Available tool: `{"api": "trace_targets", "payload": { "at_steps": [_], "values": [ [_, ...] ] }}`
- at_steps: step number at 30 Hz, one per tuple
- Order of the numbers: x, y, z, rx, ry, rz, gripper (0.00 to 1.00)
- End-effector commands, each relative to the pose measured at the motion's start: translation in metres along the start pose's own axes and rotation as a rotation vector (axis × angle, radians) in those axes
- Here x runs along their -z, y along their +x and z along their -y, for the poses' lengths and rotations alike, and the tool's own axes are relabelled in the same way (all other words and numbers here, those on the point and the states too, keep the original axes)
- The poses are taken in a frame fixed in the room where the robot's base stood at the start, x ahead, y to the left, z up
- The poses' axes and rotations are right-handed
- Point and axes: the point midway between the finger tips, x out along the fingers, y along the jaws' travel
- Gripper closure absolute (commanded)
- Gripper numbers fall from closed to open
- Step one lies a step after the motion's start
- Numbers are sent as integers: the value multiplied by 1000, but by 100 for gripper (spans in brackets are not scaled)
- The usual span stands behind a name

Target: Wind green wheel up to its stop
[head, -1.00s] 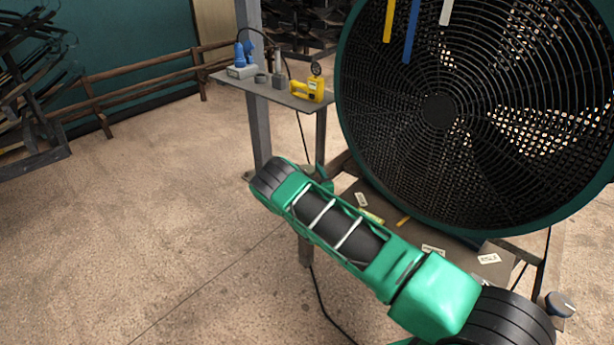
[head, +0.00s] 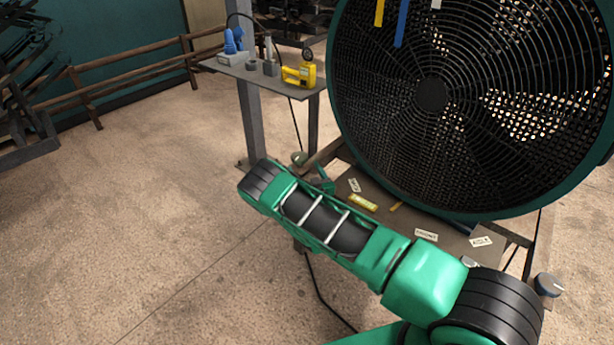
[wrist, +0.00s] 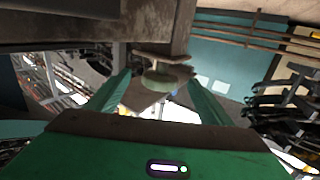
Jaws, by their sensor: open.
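In the wrist view, a small round wheel with a pale greenish tint (wrist: 160,79) sits on a short stem under a brown frame. My gripper (wrist: 159,84) is open, with its teal fingers apart on either side of the wheel in the picture; it looks empty. I cannot tell how far beyond the fingertips the wheel is. In the head view, a small grey-green knob (head: 299,158) shows just past the end of my green arm, at the bench's left corner. It may be the same wheel. My gripper is mostly hidden behind my arm there.
A large black fan (head: 431,95) stands over the low bench (head: 390,210), which has several labels. A grey shelf (head: 285,86) with a yellow tool (head: 300,75) is behind left. Another knob (head: 548,285) is at the right. Floor at left is clear.

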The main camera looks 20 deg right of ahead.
Motion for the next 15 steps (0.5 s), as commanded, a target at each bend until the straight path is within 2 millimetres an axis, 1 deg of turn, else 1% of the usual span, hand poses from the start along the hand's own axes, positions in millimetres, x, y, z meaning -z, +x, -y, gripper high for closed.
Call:
{"api": "trace_targets", "payload": {
  "at_steps": [4,12,15],
  "values": [
    [-1,-7,1,3,-7,2,26],
    [15,-14,6,10,-7,-28,26],
    [13,-27,3,4,-5,-25,26]
  ]
}}
